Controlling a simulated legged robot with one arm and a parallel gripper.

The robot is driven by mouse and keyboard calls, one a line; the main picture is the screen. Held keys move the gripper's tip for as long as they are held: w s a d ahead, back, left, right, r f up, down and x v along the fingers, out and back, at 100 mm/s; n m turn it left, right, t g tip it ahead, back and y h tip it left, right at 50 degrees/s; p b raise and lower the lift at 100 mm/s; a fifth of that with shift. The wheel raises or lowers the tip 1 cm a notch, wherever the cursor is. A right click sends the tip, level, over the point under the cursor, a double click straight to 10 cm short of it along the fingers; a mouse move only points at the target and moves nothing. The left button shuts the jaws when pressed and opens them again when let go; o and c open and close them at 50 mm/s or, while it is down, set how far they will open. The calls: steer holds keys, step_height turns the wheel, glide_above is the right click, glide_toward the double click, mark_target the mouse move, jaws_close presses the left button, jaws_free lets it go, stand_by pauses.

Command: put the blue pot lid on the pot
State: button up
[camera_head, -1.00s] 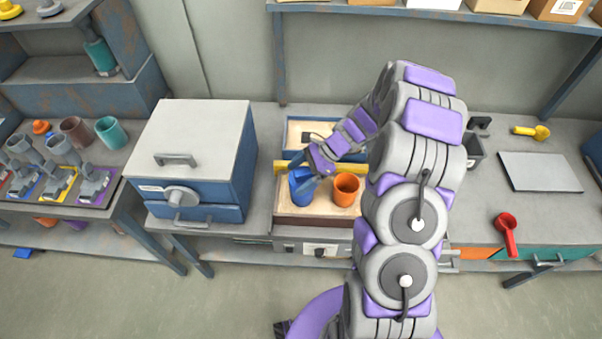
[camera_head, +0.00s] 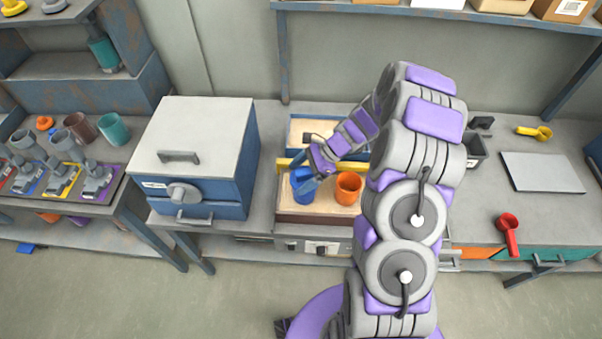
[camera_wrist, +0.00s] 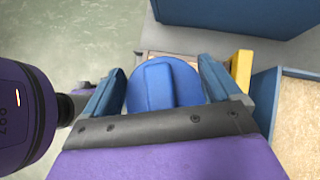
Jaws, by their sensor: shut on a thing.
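My gripper (camera_head: 304,184) is at the left of the front tray, shut on the blue pot lid. In the wrist view the blue lid (camera_wrist: 162,86) is a round blue piece with a raised bar across it, between the two blue-grey fingers of my gripper (camera_wrist: 160,88). In the head view a blue shape, the lid or pot (camera_head: 303,194), shows at and below the fingers. The fingers partly cover it, so I cannot tell where lid and pot meet or whether the lid is seated. An open orange pot (camera_head: 348,188) stands just right of it.
The front tray (camera_head: 325,215) has a pale floor and a yellow bar behind. A blue tray (camera_head: 298,131) lies behind it. A blue oven-like box (camera_head: 205,150) stands close to the left. A red scoop (camera_head: 508,232) and grey plate (camera_head: 542,172) lie at right.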

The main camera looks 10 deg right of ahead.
steer(key=o, duration=0.7)
steer(key=shift+o, duration=0.2)
steer(key=shift+p+v, duration=0.9)
steer(key=shift+v, duration=0.3)
steer(key=p+v, duration=0.5)
steer(key=v, duration=0.3)
steer(key=shift+d, duration=0.2)
steer(key=shift+r, duration=0.1)
